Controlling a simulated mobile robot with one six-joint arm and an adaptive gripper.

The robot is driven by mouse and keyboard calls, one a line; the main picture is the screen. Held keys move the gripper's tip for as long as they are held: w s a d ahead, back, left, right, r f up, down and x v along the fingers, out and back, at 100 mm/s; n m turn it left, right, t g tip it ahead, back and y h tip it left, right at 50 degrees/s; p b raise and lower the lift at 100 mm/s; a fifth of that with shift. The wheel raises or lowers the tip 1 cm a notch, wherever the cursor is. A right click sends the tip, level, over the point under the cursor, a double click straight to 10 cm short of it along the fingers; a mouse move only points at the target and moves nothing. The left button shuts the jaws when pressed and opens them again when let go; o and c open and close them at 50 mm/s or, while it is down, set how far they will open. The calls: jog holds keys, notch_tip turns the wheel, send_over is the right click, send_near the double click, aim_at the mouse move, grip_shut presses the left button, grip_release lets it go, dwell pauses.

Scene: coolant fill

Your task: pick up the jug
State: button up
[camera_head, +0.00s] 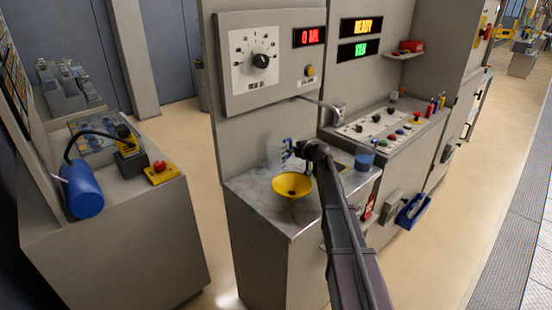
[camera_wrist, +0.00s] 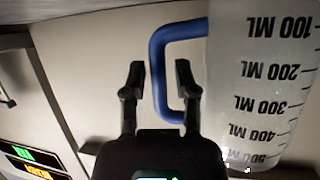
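The jug (camera_wrist: 262,85) is clear with black ML markings and fills the right side of the wrist view, where it appears inverted. Its blue handle (camera_wrist: 158,70) stands between the two fingertips of my gripper (camera_wrist: 159,78). The fingers are open, one on each side of the handle's grip bar, with gaps visible. In the head view the jug (camera_head: 274,152) is faint and small on the metal counter, behind the yellow funnel. My gripper (camera_head: 296,149) reaches it from the right and partly covers it.
A yellow funnel (camera_head: 292,184) sits at the counter's front. A blue cup (camera_head: 364,161) stands to the right. A dial panel (camera_head: 270,62) rises behind, with a spout (camera_head: 318,102) jutting out. A control panel (camera_head: 392,127) is at right.

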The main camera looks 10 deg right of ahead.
jog(key=shift+w+a+f, duration=0.1)
jog(key=shift+w, duration=0.1)
dwell(0.4)
grip_shut()
jog(key=shift+r, duration=0.2)
notch_tip(320, 180, up, 10)
jog(key=p, duration=1)
jog(key=shift+f, duration=0.2)
dwell(0.5)
